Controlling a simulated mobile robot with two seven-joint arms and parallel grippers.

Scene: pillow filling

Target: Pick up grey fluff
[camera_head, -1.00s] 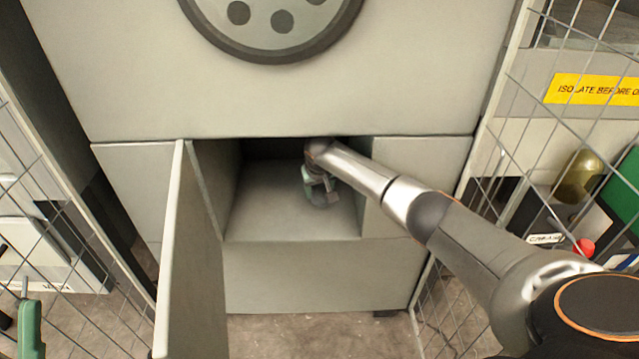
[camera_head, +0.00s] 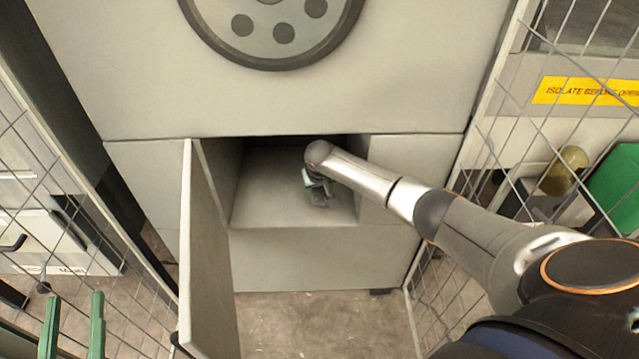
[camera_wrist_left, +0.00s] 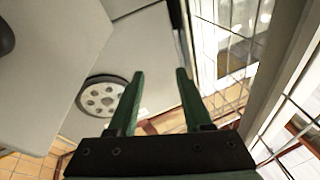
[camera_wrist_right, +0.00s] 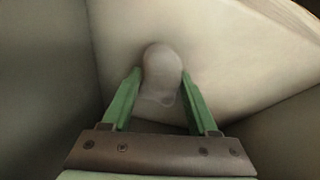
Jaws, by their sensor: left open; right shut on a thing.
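The grey fluff (camera_wrist_right: 162,68) is a small, rounded, pale grey-brown lump between the green fingertips of my right gripper (camera_wrist_right: 161,82) in the right wrist view. The gripper is shut on it. In the head view my right gripper (camera_head: 318,192) is inside the open compartment (camera_head: 265,195) of the grey machine, low over its floor; the fluff cannot be made out there. My left gripper (camera_head: 74,300) is at the lower left of the head view, outside the compartment. In the left wrist view it (camera_wrist_left: 160,76) is open and empty.
The compartment's open door (camera_head: 205,260) stands out to the left of the opening, between my two grippers. Wire mesh panels (camera_head: 70,200) flank the machine on both sides. A round disc with holes (camera_head: 272,35) is on the machine's front above. Bare floor (camera_head: 320,325) lies below.

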